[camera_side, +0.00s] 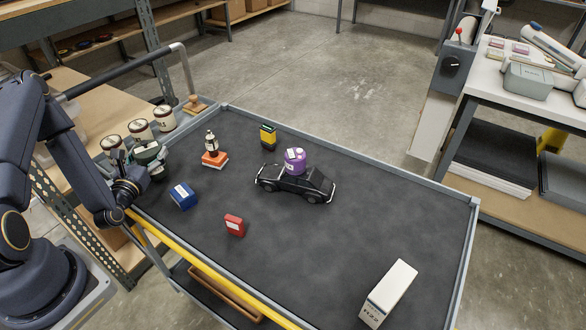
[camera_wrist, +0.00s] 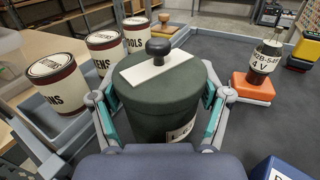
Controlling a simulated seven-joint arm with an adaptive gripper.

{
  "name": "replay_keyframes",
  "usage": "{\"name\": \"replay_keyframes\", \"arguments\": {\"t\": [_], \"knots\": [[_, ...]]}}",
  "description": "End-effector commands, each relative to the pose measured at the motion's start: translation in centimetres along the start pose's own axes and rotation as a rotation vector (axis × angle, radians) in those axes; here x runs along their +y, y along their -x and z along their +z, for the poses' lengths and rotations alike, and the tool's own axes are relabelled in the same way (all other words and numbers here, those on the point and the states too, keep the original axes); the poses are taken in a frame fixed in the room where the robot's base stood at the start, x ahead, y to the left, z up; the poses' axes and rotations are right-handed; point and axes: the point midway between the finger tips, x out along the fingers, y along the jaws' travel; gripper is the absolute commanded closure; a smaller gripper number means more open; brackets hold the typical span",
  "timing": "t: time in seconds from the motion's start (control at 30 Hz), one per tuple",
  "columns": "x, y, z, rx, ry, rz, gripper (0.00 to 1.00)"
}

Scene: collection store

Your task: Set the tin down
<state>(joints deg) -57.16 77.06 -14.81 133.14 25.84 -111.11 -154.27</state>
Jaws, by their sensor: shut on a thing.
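The tin is a dark green canister with a black knob on its lid, a pale strip across the top and a white label low on its front. It fills the middle of the wrist view (camera_wrist: 165,100). My gripper (camera_wrist: 160,108) is shut on it, with one teal-padded finger on each side. In the side view the tin (camera_side: 148,152) is upright at the left end of the dark cart top (camera_side: 300,240), partly hidden by my gripper (camera_side: 146,160). Its base is hidden, so I cannot tell whether it touches a surface.
A blue box (camera_side: 183,196), a red box (camera_side: 234,225) and an orange block with a bottle (camera_side: 215,160) are nearby. A model car (camera_side: 300,187) carries a purple tin (camera_side: 294,160). The front middle is clear.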

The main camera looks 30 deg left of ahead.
Motion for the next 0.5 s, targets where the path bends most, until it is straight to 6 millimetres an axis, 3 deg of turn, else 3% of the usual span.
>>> {"name": "replay_keyframes", "arguments": {"t": [0.5], "knots": [[0.00, -0.05, -0.60, -0.008, 0.001, 0.000, 0.93]]}}
